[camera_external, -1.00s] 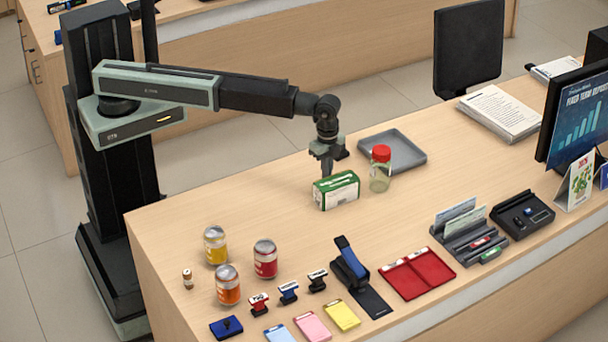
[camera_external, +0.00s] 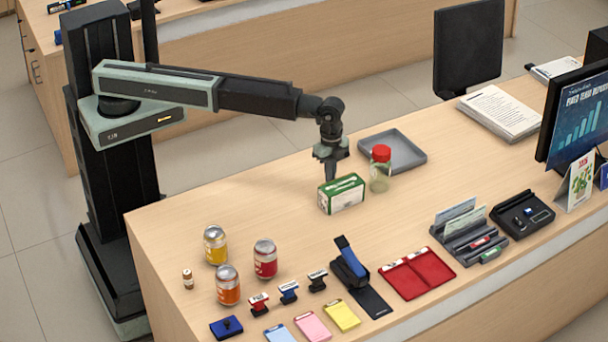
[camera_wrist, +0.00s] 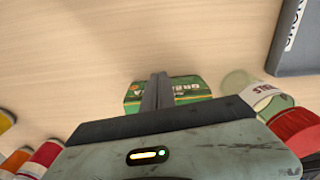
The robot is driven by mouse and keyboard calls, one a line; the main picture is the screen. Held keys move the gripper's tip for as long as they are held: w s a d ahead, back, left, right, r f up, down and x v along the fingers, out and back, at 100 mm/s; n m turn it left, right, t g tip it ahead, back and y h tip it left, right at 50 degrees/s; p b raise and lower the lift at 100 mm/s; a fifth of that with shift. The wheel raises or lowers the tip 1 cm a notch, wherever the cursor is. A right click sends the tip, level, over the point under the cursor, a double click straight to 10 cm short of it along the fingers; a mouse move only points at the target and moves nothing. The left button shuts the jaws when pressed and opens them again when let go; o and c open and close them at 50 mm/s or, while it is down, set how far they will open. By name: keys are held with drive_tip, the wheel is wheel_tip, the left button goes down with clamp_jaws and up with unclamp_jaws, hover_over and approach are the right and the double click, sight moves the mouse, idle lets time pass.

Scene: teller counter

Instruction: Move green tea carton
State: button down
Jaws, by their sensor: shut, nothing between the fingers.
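The green and white tea carton (camera_external: 342,194) lies on the counter, left of the red-lidded jar. My gripper (camera_external: 330,178) points down at the carton's back left side, with its fingers shut and nothing between them. In the wrist view the shut fingers (camera_wrist: 158,88) cross in front of the carton's green face (camera_wrist: 188,90) and hide part of it. I cannot tell whether the fingers touch the carton.
A clear jar with a red lid (camera_external: 381,154) stands close right of the carton, and a grey tray (camera_external: 408,150) lies behind it. Several cans, including a red one (camera_external: 265,259), stand front left. A red folder (camera_external: 417,273) lies front right. The counter left of the carton is clear.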

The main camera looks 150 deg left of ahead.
drive_tip(key=s, duration=0.3)
drive_tip(key=shift+s+d, duration=0.15)
drive_tip(key=shift+d, duration=0.15)
wheel_tip(320, 180, up, 10)
drive_tip(key=p, duration=1)
